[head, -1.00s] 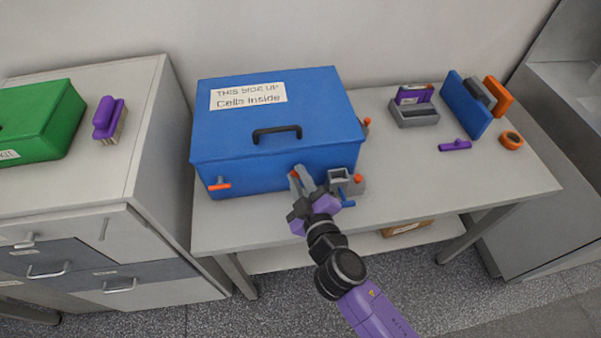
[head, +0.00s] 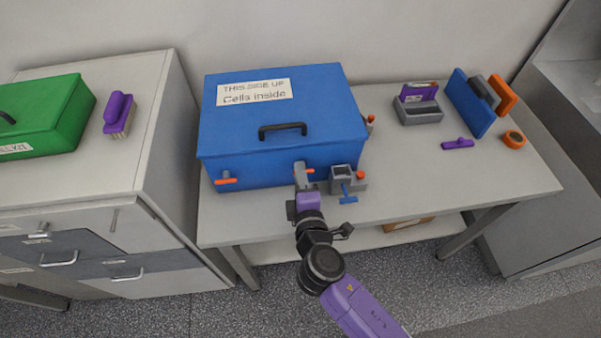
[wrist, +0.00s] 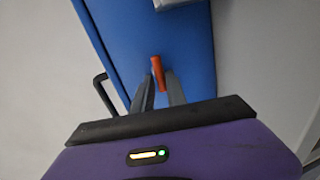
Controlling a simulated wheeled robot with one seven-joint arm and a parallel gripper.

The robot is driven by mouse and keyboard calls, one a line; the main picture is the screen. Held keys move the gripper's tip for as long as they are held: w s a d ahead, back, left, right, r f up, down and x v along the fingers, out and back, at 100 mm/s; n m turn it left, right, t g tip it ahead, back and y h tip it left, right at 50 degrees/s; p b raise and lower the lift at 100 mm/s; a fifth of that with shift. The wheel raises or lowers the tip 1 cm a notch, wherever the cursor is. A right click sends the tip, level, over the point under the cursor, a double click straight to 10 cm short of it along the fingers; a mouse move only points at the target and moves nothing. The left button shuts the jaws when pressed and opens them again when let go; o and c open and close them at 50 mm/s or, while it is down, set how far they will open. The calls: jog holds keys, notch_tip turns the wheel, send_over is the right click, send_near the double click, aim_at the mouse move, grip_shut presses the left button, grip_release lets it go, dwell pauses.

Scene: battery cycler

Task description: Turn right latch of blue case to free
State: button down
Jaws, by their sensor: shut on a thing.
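The blue case (head: 280,110) stands shut on the table, with a black handle and a label on its lid. Its left latch (head: 225,179) is orange and lies roughly level on the front face. The right latch (head: 310,171) is orange and mostly hidden behind my gripper in the head view. My gripper (head: 302,172) is at the case's front face. In the wrist view my gripper (wrist: 159,82) has its two grey fingers on either side of the orange right latch (wrist: 157,68), shut on it.
A grey fixture (head: 343,179) with an orange knob and a blue lever stands close to the right of my gripper. A grey holder (head: 420,112), a purple tool (head: 458,144) and an orange ring (head: 514,138) lie farther right. The table's front right is clear.

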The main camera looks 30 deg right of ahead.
jog(key=shift+s+a+f+n, duration=0.15)
jog(key=shift+a+f+n, duration=0.15)
jog(key=shift+f, duration=0.2)
jog(key=c, duration=1.6)
grip_release()
jog(key=shift+o, duration=0.6)
jog(key=shift+d+r, duration=0.1)
jog(key=shift+r, duration=0.05)
jog(key=b+v, duration=0.1)
jog(key=v, duration=0.6)
jog(key=shift+s+r, duration=0.15)
jog(key=shift+s, duration=0.1)
jog(key=shift+a, duration=0.2)
